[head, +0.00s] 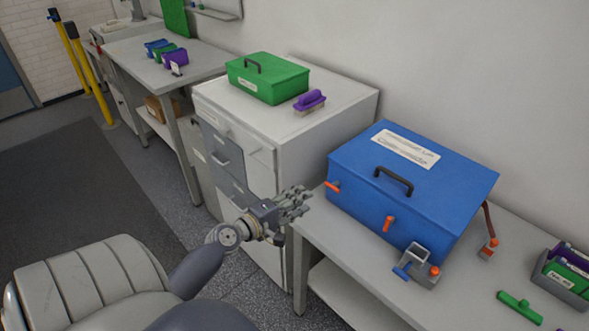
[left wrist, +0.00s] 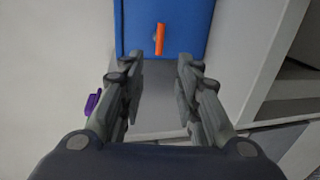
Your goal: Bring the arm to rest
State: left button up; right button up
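My left gripper (head: 294,203) is held in the air in front of the white cabinet, to the left of the blue box. In the left wrist view its fingers (left wrist: 157,66) are spread apart with nothing between them. The blue box (head: 355,165) stands closed on the right-hand bench, with a black handle on its lid and orange latches on its front. The box (left wrist: 183,15) also shows beyond the fingertips in the left wrist view, with an orange latch (left wrist: 159,39). My right gripper is not in view.
The white cabinet (head: 330,125) bears a green box (head: 283,84) and a purple brush (head: 310,99). The bench (head: 375,270) holds a metal clamp (head: 413,263), a green tool (head: 519,307) and a grey tray (head: 543,275). A worktable (head: 120,58) stands at the back left. Open floor lies left.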

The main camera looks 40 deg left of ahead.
pick_arm(q)
jog(key=shift+v, duration=0.75)
jog(key=s+d+f+m+g, duration=0.25)
jog(key=s+f, duration=0.25)
jog(key=f, duration=0.6)
jog(key=s+d+f+m+g+y, duration=0.1)
jog(key=s+d+f+m+g, duration=0.3)
jog(key=f, duration=0.8)
jog(key=s+f+m+g, duration=0.1)
jog(key=s+f+g, duration=0.1)
jog(key=s+f, duration=0.65)
jog(key=s+d+f+m+g, duration=0.3)
jog(key=s+d+f+m, duration=0.2)
jog(key=s+f, duration=0.4)
jog(key=s+d+f+m+g, duration=0.3)
jog(key=s+f+m, duration=0.4)
jog(key=s, duration=0.7)
jog(key=shift+d+f, duration=0.9)
jog(key=shift+f, duration=0.1)
jog(key=shift+w, duration=0.1)
